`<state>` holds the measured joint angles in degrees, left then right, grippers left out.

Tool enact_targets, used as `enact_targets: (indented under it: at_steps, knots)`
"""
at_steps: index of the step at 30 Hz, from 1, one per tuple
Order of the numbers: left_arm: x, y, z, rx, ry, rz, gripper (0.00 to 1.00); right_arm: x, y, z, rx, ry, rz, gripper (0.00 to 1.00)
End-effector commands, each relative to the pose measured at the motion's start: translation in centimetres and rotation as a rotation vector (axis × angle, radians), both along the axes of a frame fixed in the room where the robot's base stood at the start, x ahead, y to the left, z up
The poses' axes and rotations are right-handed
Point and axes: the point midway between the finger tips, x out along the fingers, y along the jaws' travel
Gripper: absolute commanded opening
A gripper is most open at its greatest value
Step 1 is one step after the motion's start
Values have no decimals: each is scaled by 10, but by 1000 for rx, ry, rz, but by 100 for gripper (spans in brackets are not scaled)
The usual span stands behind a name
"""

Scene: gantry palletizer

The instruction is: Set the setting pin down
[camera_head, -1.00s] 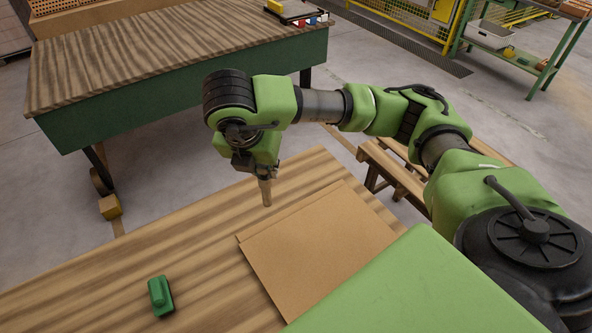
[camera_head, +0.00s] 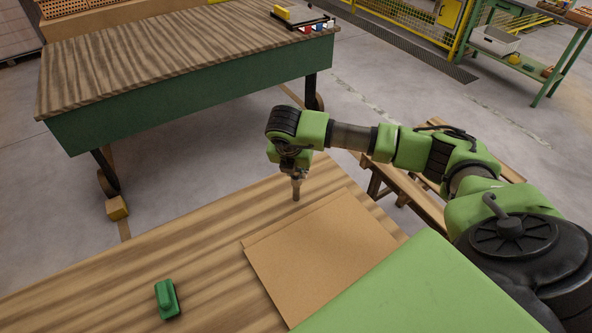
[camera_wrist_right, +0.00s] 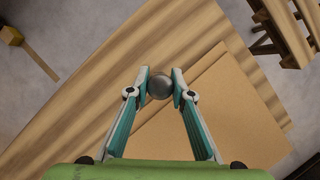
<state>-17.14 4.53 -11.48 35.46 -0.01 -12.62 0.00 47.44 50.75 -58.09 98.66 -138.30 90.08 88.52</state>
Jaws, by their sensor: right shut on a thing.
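The setting pin (camera_head: 296,189) is a short, slim upright cylinder hanging point-down from my right gripper (camera_head: 294,173). In the right wrist view its round grey end (camera_wrist_right: 159,87) sits between the two fingertips of the right gripper (camera_wrist_right: 161,82), which are shut on it. The pin is over the striped wooden bench top (camera_head: 120,265), close to its far edge and just beyond the brown sheets. I cannot tell whether its lower end touches the wood. My left gripper is not in view.
Flat brown sheets (camera_head: 320,255) lie on the bench nearer me. A green block-like object (camera_head: 166,298) lies at the front left. A green-sided table (camera_head: 200,105) stands behind across a floor gap. A wooden trestle (camera_head: 400,185) stands beyond the bench at right. Bare wood lies left of the sheets.

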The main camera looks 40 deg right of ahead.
Motion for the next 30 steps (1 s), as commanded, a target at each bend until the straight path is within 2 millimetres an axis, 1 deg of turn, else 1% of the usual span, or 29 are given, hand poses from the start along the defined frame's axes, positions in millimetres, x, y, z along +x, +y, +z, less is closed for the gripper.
enact_targets:
  at_steps: [1, 3, 6, 14, 15, 16, 17, 26, 29, 30]
  knots:
    - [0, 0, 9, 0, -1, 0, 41, 0, 0, -2, -1, 1, 0, 0]
    - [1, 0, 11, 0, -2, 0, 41, 0, 0, -10, 1, -1, 0, 0]
    - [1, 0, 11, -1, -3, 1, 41, 1, 1, -14, 1, -3, 1, 0]
    - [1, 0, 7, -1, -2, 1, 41, 1, 1, -17, 1, -3, 0, 0]
    - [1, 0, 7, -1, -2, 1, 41, 0, 1, -17, 1, -1, 1, 26]
    - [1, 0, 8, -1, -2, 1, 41, 0, 1, -16, 1, -1, 1, 34]
    - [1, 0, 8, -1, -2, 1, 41, 0, 1, -16, 1, -1, 1, 38]
    - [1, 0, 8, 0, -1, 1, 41, 0, 1, -16, 1, -1, 1, 38]
    - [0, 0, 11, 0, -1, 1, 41, 0, 1, -12, 0, -2, 1, 38]
    - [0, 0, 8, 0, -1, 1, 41, 0, 3, -10, 2, -4, 1, 38]
